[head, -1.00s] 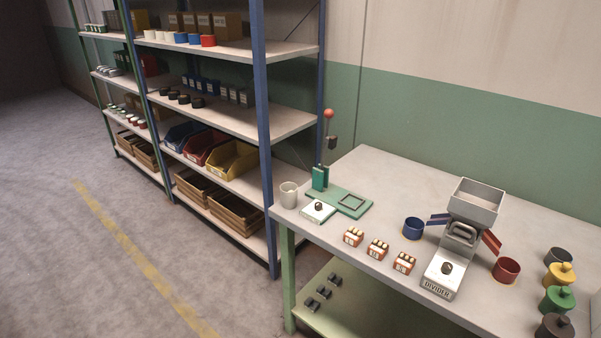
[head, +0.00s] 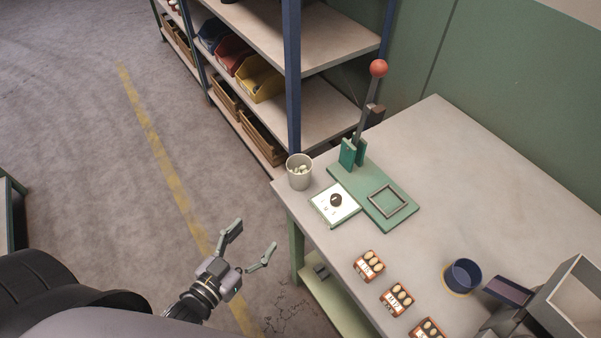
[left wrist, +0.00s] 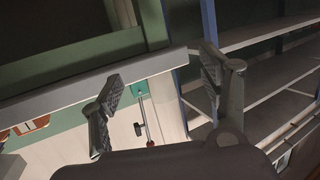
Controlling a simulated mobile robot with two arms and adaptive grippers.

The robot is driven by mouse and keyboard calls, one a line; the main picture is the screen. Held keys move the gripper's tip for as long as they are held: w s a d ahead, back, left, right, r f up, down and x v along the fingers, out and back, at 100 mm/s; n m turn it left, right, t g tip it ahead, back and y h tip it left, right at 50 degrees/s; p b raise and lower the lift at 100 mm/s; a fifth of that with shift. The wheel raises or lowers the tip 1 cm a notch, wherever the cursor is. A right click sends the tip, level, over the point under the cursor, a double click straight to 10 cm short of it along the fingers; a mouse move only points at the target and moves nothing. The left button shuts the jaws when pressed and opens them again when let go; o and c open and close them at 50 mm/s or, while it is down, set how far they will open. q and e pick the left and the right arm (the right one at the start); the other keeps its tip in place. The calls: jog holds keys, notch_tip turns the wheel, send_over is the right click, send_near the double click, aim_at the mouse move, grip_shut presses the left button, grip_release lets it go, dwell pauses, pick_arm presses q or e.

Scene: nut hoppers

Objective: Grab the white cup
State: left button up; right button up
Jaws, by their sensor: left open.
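The white cup (head: 299,172) stands upright on the near left corner of the table (head: 436,134), with small pale pieces inside it. My left gripper (head: 256,234) is open and empty, over the floor in front of the table, below and to the left of the cup in the head view. A clear gap separates its fingers from the cup. My right gripper is not in view.
A green lever press (head: 372,196) with a red ball stands right of the cup, a white dial box (head: 335,204) beside it. Labelled blocks (head: 369,266) line the front edge, near a blue cup (head: 462,276). A blue-post shelf (head: 292,80) stands behind.

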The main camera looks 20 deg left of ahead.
pick_arm(q)
jog(key=t+h, duration=0.1)
send_near(293, 183)
jog(key=shift+m, duration=0.3)
jog(key=b+x, duration=0.3)
jog(key=x, duration=0.3)
jog(key=shift+w, duration=0.35)
jog(key=b+x, duration=0.2)
jog(key=x, duration=0.3)
jog(key=shift+d, duration=0.15)
jog(key=shift+w+d, duration=0.1)
jog(key=shift+w, duration=0.35)
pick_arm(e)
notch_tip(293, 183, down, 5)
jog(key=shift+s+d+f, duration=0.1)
pick_arm(q)
jog(key=shift+c, duration=0.6)
jog(key=c, duration=1.2)
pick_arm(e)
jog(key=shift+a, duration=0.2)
